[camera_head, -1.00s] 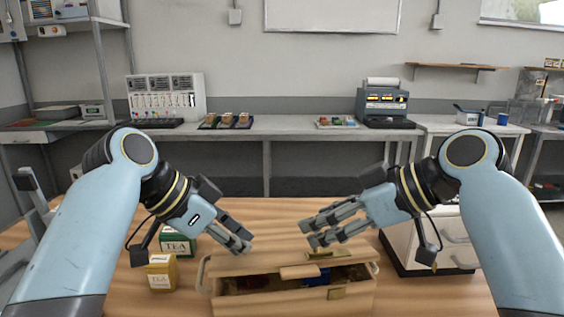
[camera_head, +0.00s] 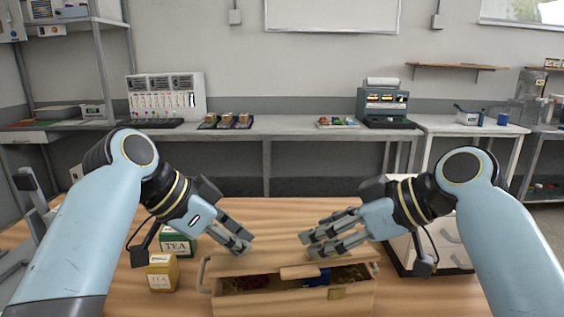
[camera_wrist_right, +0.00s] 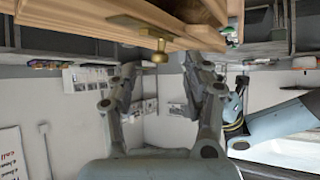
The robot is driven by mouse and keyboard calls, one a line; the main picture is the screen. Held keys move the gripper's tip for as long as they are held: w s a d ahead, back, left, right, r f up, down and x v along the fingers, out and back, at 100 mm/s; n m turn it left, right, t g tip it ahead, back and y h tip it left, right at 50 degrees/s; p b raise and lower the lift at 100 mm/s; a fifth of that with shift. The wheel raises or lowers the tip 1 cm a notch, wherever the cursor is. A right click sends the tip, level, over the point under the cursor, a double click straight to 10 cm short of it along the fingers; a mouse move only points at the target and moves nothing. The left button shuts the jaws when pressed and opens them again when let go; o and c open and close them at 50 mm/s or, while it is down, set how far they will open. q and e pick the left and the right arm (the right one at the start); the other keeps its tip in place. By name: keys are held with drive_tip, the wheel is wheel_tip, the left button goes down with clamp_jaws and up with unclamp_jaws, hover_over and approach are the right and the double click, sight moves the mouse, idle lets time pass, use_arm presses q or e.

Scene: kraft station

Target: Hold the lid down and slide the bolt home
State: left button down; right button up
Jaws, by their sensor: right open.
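A wooden chest (camera_head: 232,305) stands on the table at the front middle in the head view. My right gripper (camera_head: 309,247) is open and empty above the lid's right part. In the right wrist view, its fingers (camera_wrist_right: 160,90) are spread near a brass bolt knob (camera_wrist_right: 158,54) on the wood.
A green tea box (camera_head: 178,244) and a yellow tea box (camera_head: 161,275) stand left of the chest. The table (camera_head: 285,212) behind the chest is clear.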

sight(238, 258)
use_arm(q)
drive_tip(key=shift+f, duration=1.65)
use_arm(e)
drive_tip(key=shift+s+d+f, duration=0.1)
drive_tip(key=shift+s+f, duration=0.1)
drive_tip(key=shift+f, duration=0.55)
drive_tip(key=shift+s+a+f, duration=0.1)
drive_tip(key=shift+s+f, duration=0.1)
drive_tip(key=shift+f, duration=0.6)
drive_tip(key=shift+s+d+f, duration=0.1)
drive_tip(key=shift+s+f, duration=0.1)
drive_tip(key=shift+f, duration=0.55)
clamp_jaws()
